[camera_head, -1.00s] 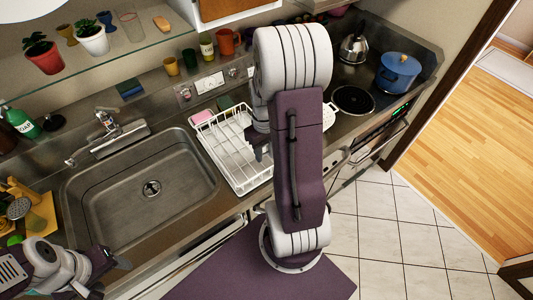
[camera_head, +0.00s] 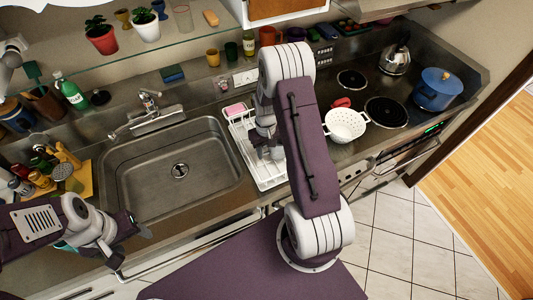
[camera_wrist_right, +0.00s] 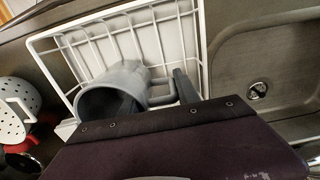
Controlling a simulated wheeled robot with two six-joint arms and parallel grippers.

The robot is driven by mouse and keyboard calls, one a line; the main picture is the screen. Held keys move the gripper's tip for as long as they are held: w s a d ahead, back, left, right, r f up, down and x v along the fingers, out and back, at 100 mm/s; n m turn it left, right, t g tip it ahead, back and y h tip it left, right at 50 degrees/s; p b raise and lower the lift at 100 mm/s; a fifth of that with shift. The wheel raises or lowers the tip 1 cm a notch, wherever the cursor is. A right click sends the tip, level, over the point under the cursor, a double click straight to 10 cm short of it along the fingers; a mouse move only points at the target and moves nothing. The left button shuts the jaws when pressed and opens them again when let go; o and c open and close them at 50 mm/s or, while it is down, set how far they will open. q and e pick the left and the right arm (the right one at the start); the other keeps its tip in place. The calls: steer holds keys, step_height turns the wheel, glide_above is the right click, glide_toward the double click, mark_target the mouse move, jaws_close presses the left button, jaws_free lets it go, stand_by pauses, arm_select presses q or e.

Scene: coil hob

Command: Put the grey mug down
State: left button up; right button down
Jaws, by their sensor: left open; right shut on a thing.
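The grey mug (camera_wrist_right: 113,92) lies tilted at the white dish rack (camera_wrist_right: 73,50) in the right wrist view, its open mouth facing the lower left. My right gripper (camera_wrist_right: 180,88) is shut on the mug at its handle side; the dark wrist housing hides part of the grip. I cannot tell whether the mug touches the rack's floor. In the head view the rack (camera_head: 243,126) stands right of the sink, and my right arm hides much of it and most of the mug. My left gripper (camera_head: 129,246) is open and empty by the counter's front edge, left of the rack.
The empty sink (camera_head: 170,170) lies left of the rack. A white colander (camera_head: 345,124) stands right of my right arm, near the hob coils (camera_head: 386,112). A blue pot (camera_head: 438,90) and a kettle (camera_head: 396,58) stand further right. A glass shelf with plants runs above.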

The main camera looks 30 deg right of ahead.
step_height(320, 180, down, 2)
steer(key=shift+f+p, duration=0.2)
steer(key=shift+p, duration=0.1)
steer(key=shift+w+d+f, duration=0.1)
steer(key=shift+f, duration=0.25)
steer(key=c, duration=0.9)
jaws_free()
